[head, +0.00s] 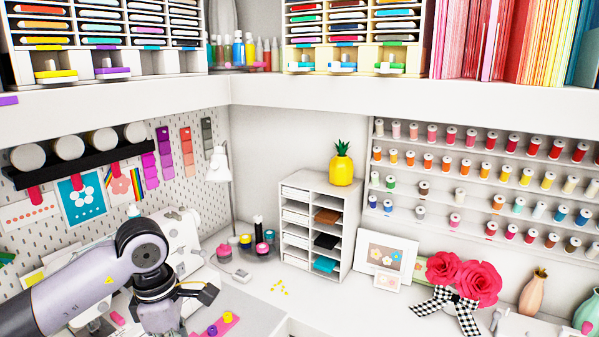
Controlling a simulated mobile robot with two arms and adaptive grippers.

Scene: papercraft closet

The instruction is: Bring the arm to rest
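My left arm comes in from the lower left, over the white desk (340,300). Its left gripper (203,291) shows only in part at the end of the wrist, with dark finger parts pointing right. Whether its fingers are apart or closed is not clear, and I see nothing held in it. It appears in front of a white sewing machine (187,231), which my arm partly covers. My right gripper is not in view.
A white shelf unit (337,215) with a yellow pineapple (342,168) stands in the corner. Thread racks (470,215) line the right wall. Desk before the shelf unit is mostly clear.

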